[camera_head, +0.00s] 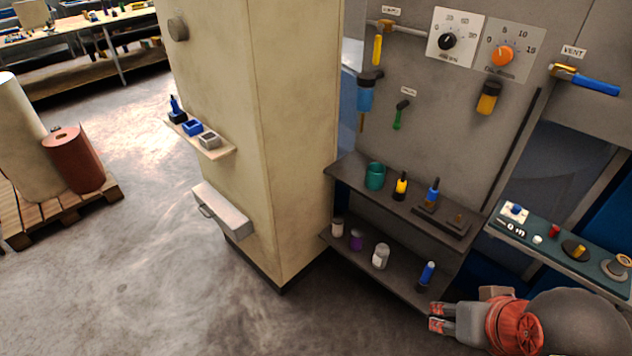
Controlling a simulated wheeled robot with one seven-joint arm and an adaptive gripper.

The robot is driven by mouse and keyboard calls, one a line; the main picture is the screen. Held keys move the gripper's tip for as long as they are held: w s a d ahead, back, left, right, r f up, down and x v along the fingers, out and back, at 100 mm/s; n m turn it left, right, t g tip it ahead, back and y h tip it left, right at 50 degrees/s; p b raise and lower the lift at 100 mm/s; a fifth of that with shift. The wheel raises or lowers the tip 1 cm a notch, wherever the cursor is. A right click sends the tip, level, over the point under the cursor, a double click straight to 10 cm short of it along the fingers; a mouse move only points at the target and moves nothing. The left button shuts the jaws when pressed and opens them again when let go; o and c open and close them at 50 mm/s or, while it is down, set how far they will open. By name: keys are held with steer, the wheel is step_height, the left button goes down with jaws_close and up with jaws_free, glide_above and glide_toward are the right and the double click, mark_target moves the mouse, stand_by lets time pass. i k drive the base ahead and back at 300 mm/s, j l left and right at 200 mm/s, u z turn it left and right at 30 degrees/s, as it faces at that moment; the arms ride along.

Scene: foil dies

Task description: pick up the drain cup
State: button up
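The likely drain cup is a teal-green open cup (375,176), upright at the left end of the upper dark shelf (345,173); I cannot read a label on it. My gripper (437,317) is at the bottom right, in front of and below the shelves, well apart from the cup. Its two orange-tipped fingers point left. Nothing shows between them, but I cannot tell how far apart they are.
The lower shelf (400,283) holds several small containers. A cream pillar (270,130) rises at left. A teal tray (525,243) with small parts is at right.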

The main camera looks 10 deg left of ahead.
mark_target(377, 172)
steer(key=u, duration=0.2)
steer(key=i+l, duration=0.35)
steer(key=i, duration=0.15)
steer(key=i+l+z, duration=0.15)
steer(key=i+l, duration=0.2)
steer(key=i, duration=0.2)
